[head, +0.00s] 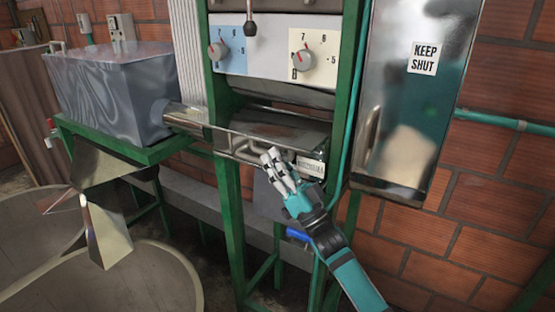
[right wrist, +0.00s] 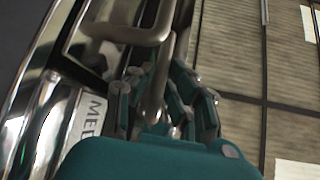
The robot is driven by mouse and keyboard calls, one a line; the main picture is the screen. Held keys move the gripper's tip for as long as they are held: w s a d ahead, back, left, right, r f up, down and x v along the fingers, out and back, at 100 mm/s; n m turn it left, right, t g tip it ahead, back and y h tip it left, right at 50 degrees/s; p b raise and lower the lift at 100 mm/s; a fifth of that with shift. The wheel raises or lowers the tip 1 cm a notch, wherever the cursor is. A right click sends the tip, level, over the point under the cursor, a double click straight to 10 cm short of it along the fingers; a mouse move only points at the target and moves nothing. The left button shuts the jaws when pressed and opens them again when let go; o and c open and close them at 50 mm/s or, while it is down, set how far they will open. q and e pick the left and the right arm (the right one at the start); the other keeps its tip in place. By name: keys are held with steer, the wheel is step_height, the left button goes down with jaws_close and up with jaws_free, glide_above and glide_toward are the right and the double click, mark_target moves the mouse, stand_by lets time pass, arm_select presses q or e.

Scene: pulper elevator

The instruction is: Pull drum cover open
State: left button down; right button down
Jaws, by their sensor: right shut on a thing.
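The drum cover (head: 275,127) is a shiny curved metal panel in the green frame, below the dial plate in the head view. It looks closed or nearly so; I cannot tell exactly. A bent metal handle bar (head: 236,152) runs along its lower front and also shows in the right wrist view (right wrist: 128,33). My right gripper (head: 274,160) reaches up from the lower right and is shut on the handle at its right part. In the right wrist view the fingers (right wrist: 157,95) sit on both sides of the bar. My left gripper is not in view.
A steel cabinet (head: 412,100) marked "KEEP SHUT" hangs close on the right. Green posts (head: 229,220) stand beside my right arm. A grey metal box (head: 110,90) is at the left, above metal chutes and round vats (head: 150,275). A brick wall is behind.

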steer(key=m+t+h+p, duration=0.1)
steer(key=m, duration=0.1)
steer(key=r+m+h+p, duration=0.1)
steer(key=m+h+p, duration=0.1)
steer(key=r+m+t+h+p, duration=0.1)
steer(key=m+p, duration=0.1)
steer(key=shift+s+a+r+t+h, duration=0.1)
steer(key=shift+s+a+t+h, duration=0.1)
steer(key=shift+s+t+h, duration=0.15)
steer(key=c, duration=1.3)
jaws_free()
